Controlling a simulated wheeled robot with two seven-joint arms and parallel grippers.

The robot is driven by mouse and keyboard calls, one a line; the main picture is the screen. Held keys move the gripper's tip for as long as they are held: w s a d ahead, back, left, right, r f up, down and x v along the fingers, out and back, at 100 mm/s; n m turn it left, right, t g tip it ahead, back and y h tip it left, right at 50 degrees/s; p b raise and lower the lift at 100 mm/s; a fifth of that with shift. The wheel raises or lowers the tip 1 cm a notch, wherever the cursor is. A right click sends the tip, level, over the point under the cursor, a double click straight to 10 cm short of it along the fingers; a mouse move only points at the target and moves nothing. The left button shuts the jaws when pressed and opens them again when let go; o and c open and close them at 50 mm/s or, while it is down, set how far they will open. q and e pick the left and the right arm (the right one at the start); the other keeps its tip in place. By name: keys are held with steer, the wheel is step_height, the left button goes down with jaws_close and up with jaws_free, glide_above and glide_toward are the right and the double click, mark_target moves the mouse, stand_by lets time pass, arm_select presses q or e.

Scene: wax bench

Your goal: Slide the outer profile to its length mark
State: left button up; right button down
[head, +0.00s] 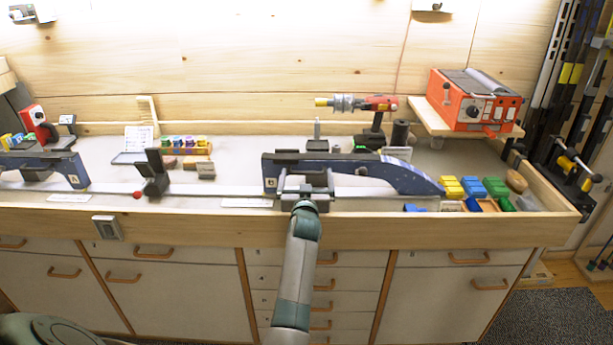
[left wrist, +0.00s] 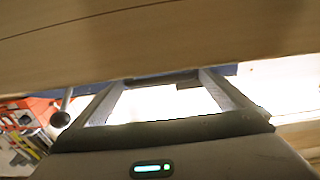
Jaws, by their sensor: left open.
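Two blue profiles stand along a rail on the bench: one marked B (head: 345,172) right of centre, and one marked A (head: 75,170) at the far left, cut by the picture edge. I cannot tell for sure which is the outer one. A dark middle support (head: 154,172) stands between them. White label strips (head: 247,203) lie along the front; any length mark is too small to read. My left gripper (head: 305,188) is open at the front of profile B's left end. Its spread fingers (left wrist: 165,85) show in the left wrist view with no clear contact. My right gripper is out of view.
The wooden front edge (head: 190,228) runs below the rail. A red-knobbed rod (head: 137,195) lies left of my gripper. Yellow, blue and green blocks (head: 472,187) lie at the right. A red machine (head: 475,100) sits on a shelf. The rail stretch between support and profile B looks clear.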

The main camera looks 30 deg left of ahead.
arm_select(q)
steer(key=c, duration=1.1)
steer(key=shift+s+a+r, duration=0.1)
steer(key=shift+s+a, duration=0.1)
steer(key=shift+a, duration=0.15)
steer(key=s+a+p, duration=0.1)
steer(key=a, duration=0.1)
steer(key=s+a+p, duration=0.1)
steer(key=s+a, duration=0.1)
steer(key=a, duration=0.1)
steer(key=s+a+p, duration=0.1)
steer(key=a, duration=0.1)
steer(key=shift+s+a, duration=0.3)
steer(key=shift+s, duration=0.05)
steer(key=shift+s+a, duration=0.15)
steer(key=shift+a, duration=0.1)
steer(key=o, duration=1.1)
